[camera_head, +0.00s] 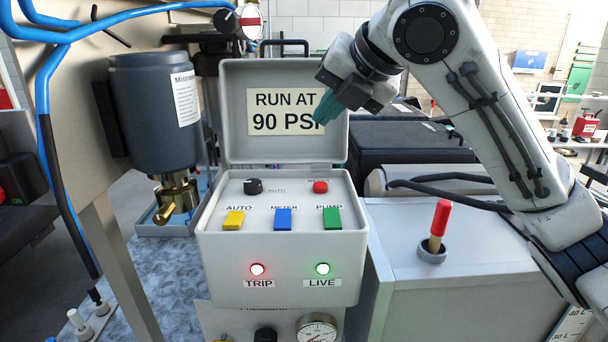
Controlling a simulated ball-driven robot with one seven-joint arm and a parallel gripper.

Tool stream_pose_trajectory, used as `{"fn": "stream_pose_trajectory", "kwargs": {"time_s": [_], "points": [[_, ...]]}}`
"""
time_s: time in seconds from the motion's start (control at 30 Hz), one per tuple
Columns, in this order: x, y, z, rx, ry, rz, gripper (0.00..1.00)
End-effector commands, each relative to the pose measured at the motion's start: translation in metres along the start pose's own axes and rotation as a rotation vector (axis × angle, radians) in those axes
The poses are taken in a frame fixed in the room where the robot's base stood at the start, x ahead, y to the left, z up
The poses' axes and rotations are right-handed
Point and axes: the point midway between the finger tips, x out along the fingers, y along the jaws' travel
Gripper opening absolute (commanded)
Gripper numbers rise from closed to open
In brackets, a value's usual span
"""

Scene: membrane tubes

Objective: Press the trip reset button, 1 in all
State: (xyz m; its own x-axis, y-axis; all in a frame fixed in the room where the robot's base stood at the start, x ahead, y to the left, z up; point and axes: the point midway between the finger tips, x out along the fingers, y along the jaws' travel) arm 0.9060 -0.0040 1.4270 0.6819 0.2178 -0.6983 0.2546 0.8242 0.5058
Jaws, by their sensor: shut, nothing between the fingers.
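The control box (219,262) stands open in the middle, its lid raised and bearing a sign (275,111) that reads "RUN AT 90 PSI". A round red button (320,187) sits at the upper right of its panel; the label above it is partly unreadable and looks like "RESET". The lamp over TRIP (258,269) glows red, and the lamp over LIVE (323,268) glows green. My gripper (321,118) has teal fingers, is shut and empty, and is in front of the lid's right side, above the red button and apart from it.
A black knob (253,186) and yellow (234,220), blue (283,219) and green (332,218) switches share the panel. A red-topped lever (440,219) stands to the right. A grey canister (156,112) is at left. A pressure gauge (317,329) is below.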

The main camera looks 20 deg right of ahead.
Motion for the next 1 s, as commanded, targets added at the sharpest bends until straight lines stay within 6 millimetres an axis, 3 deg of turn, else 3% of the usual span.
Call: {"fn": "stream_pose_trajectory", "kwargs": {"time_s": [0.53, 1.0], "points": [[0.006, -0.005, -0.004, 0.001, -0.001, 0.000, 0.00], [0.046, -0.034, -0.034, 0.002, -0.002, 0.000, 0.00]]}}
